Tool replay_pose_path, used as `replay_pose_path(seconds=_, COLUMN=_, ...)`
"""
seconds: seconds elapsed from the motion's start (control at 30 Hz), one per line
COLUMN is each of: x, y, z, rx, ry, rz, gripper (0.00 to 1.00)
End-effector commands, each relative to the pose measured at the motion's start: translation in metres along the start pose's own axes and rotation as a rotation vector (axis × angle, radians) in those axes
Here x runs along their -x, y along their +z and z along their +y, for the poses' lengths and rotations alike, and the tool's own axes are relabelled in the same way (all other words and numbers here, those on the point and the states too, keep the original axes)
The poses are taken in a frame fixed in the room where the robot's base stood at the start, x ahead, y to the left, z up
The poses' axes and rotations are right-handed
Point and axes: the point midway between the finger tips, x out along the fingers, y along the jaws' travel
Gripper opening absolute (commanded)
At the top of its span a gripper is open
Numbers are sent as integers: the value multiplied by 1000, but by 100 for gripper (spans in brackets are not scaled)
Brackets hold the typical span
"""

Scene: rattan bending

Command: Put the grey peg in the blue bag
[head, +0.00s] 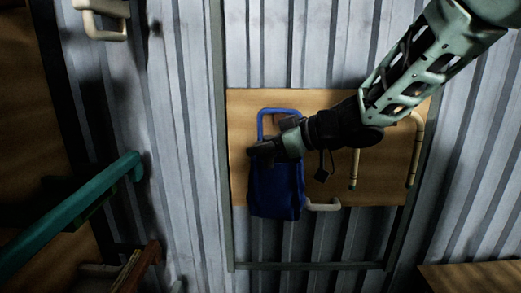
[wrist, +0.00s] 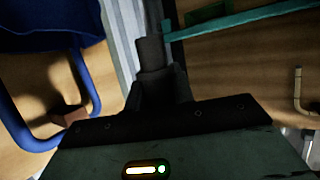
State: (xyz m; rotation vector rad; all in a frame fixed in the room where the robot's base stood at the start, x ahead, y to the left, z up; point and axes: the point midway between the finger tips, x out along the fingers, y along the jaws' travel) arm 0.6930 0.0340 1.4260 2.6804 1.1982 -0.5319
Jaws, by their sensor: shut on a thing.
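The blue bag (head: 276,192) is at the left part of a wooden board, with its blue handle loop (head: 262,118) above it. It also shows at the top left of the wrist view (wrist: 50,35), with the handle (wrist: 22,122) below. My gripper (head: 262,148) reaches in from the right, and its tip is over the upper part of the bag. In the wrist view my gripper (wrist: 152,62) is shut on a dark grey stub, which looks like the grey peg. Peg and fingers are hard to tell apart in the shadow. I cannot tell whether the tip touches the bag.
The wooden board (head: 240,105) holds bent cream rods (head: 416,150) at the right and a pale hook-shaped piece (head: 324,206) beside the bag. A teal rail (head: 80,208) stands at the left. Another wooden surface (head: 475,278) is at the lower right.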

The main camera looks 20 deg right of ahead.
Motion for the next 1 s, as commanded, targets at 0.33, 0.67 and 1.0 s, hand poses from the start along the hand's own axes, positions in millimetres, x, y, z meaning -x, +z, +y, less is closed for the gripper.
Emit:
replay_pose_path(seconds=0.33, x=-8, y=3, z=30, rx=-1, ry=1, rz=-1, gripper=2)
replay_pose_path(seconds=0.67, x=-15, y=2, z=57, rx=-1, ry=1, rz=-1, gripper=2)
replay_pose_path(seconds=1.0, x=-22, y=2, z=85, rx=0, ry=0, rz=-1, gripper=2)
